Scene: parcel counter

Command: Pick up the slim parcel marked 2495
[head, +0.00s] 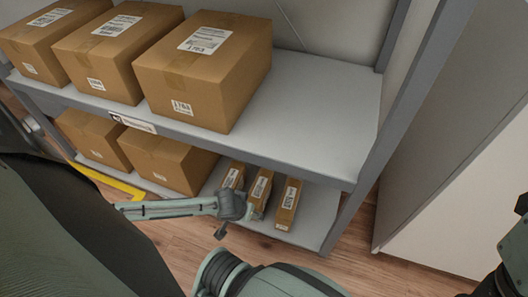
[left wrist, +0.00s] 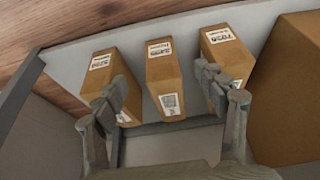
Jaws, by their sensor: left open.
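Three slim brown parcels stand side by side on the lower shelf. The middle slim parcel (left wrist: 163,72) has a label that seems to read 2495; it also shows in the head view (head: 260,190). My left gripper (left wrist: 166,94) is open, with one finger on each side of the middle parcel's near end in the left wrist view. Nothing is held. Whether the fingers reach down beside the parcel or stay short of it, I cannot tell. In the head view my left arm partly hides the front of the lower shelf.
Slim parcels flank the middle one closely: one on the left (left wrist: 109,80) and one marked 7026 (left wrist: 228,55). Large boxes (head: 165,160) stand beside them on the lower shelf (head: 318,212). The upper shelf (head: 325,110) with large boxes (head: 205,70) overhangs.

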